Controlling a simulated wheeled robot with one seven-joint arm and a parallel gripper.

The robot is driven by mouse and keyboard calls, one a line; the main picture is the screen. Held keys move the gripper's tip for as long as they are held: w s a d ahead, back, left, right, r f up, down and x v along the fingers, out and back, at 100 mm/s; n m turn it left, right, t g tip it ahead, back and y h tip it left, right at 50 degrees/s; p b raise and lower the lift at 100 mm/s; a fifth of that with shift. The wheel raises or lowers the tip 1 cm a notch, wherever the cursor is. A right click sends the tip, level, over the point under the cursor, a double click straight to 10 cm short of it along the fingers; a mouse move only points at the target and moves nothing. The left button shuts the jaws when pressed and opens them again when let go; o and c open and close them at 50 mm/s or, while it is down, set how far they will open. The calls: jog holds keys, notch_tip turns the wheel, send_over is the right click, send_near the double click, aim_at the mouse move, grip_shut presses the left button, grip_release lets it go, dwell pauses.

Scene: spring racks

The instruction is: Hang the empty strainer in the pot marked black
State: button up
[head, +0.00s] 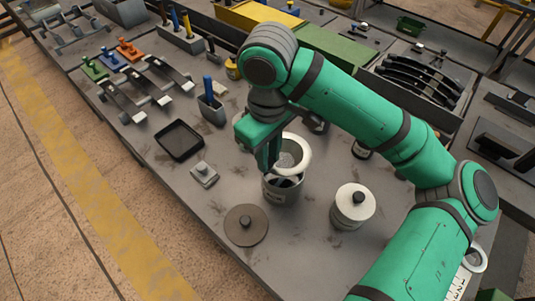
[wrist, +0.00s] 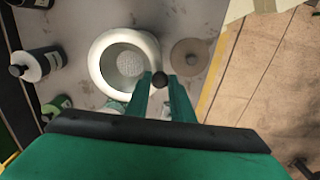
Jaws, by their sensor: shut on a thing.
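A pale pot (head: 283,194) with a dark marking on its front stands on the grey bench; the marking is too small to read. My gripper (head: 273,160) is above the pot's left side, pointing down. In the wrist view my gripper (wrist: 160,88) is shut on a dark knob, which appears to be the end of the strainer's handle. The strainer (wrist: 130,63) shows as a pale mesh bowl inside a thick white ring. In the head view the ring (head: 305,150) is at the pot's mouth; I cannot tell whether the strainer rests there or hovers.
A brown round lid (head: 246,228) with a knob lies in front of the pot. A white-topped canister (head: 352,208) stands to its right. A black tray (head: 180,140) and a small knobbed block (head: 204,174) lie left. Bench space between them is clear.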

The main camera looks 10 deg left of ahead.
jog(key=shift+s+d, duration=0.1)
notch_tip(320, 180, down, 6)
dwell(0.9)
jog(key=shift+f, duration=0.8)
dwell(1.5)
jog(key=o, duration=1.5)
jog(key=shift+f, duration=0.1)
jog(key=shift+c, duration=0.2)
jog(key=shift+r, duration=3.6)
